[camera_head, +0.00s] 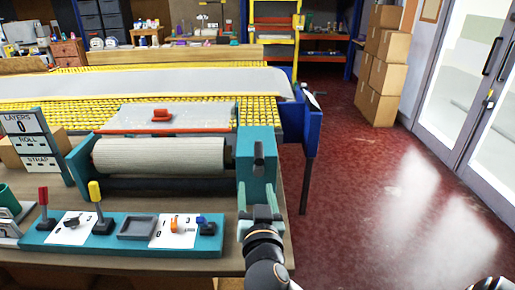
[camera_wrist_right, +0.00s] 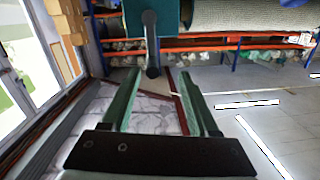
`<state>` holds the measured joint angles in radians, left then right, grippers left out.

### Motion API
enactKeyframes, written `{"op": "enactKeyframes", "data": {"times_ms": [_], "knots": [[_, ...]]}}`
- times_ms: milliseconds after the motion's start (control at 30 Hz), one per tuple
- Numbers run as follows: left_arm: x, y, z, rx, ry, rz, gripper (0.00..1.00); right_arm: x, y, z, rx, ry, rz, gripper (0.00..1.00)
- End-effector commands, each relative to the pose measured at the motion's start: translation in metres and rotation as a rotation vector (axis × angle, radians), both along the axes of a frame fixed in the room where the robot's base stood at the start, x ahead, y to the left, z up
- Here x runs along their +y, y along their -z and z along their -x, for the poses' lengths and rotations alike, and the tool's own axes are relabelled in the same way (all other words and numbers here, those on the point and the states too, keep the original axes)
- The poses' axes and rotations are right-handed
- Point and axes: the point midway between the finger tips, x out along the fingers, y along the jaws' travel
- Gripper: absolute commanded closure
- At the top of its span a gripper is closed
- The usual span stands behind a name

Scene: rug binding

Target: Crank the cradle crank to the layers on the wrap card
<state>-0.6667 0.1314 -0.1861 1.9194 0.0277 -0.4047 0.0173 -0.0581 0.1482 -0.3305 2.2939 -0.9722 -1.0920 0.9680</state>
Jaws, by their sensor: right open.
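The teal cradle (camera_head: 256,182) holds a pale grey roll (camera_head: 160,156) lying horizontally. The dark cradle crank (camera_head: 258,157) is on the teal end block, with its handle upright. The crank also shows in the right wrist view (camera_wrist_right: 151,48), just beyond my fingertips. My right gripper (camera_head: 262,212) is open and empty, in front of and below the crank; its green fingers (camera_wrist_right: 160,76) show apart, one on either side of the crank's line. My left gripper is not in view.
The front panel carries a red-handled lever (camera_head: 43,205), a yellow-handled lever (camera_head: 96,200), a grey tray (camera_head: 121,229) and small orange and blue parts. A plate with a red knob (camera_head: 161,115) lies behind the roll. Red floor is clear right of the table.

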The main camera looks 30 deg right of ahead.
Motion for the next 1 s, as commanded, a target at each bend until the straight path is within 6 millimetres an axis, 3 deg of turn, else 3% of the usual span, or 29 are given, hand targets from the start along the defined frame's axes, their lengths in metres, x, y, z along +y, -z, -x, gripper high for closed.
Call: {"op": "enactKeyframes", "data": {"times_ms": [100, 267, 700, 1000], "knots": [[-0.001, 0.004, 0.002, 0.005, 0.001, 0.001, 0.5, -0.007, -0.017, 0.003, -0.063, 0.042, -0.02, 0.39], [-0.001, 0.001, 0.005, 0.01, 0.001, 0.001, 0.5, -0.014, -0.022, -0.005, -0.077, 0.054, -0.021, 0.39], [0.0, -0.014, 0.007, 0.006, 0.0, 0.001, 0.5, -0.058, -0.022, -0.077, -0.072, 0.054, -0.019, 0.39], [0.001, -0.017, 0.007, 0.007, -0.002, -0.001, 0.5, -0.073, -0.02, -0.101, -0.072, 0.052, -0.023, 0.39]]}}
